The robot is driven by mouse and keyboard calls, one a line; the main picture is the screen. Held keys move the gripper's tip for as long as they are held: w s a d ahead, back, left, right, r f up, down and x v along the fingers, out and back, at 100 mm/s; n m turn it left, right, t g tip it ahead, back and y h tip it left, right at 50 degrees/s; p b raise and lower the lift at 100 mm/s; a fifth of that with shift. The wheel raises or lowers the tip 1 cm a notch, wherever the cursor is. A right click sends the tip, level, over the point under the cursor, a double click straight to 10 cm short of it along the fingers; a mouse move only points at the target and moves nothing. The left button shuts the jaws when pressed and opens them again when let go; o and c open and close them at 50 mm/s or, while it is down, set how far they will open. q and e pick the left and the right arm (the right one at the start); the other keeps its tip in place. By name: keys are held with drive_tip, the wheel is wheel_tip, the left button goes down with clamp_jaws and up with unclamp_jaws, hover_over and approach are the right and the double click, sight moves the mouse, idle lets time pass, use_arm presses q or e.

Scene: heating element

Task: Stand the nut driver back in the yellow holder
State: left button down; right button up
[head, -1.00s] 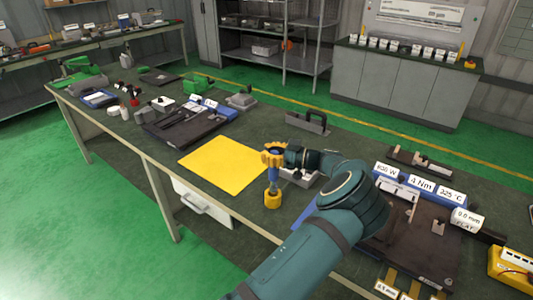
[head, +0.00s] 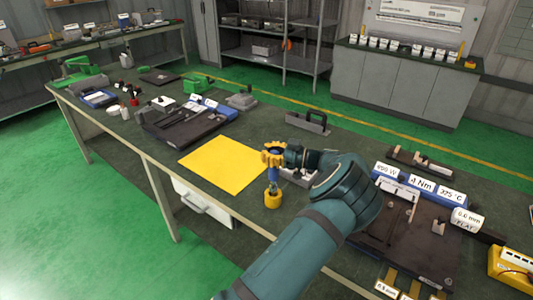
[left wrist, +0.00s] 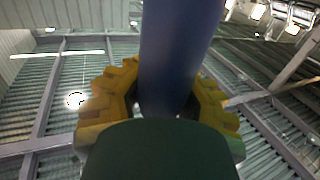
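My right gripper is not in view.
A yellow mat (head: 222,163) lies left of the holder. A dark tray (head: 425,240) and blue labelled displays (head: 420,184) are on the right, beyond my arm. A grey block with a handle (head: 308,123) stands behind. More tools lie on the far left of the table.

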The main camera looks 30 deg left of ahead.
use_arm(q)
drive_tip(key=shift+f+b, duration=1.85)
drive_tip(key=shift+f, duration=1.15)
idle(0.4)
drive_tip(key=c, duration=0.9)
unclamp_jaws()
drive_tip(key=shift+o, duration=0.2)
drive_tip(key=shift+f, duration=0.1)
drive_tip(key=v, duration=1.2)
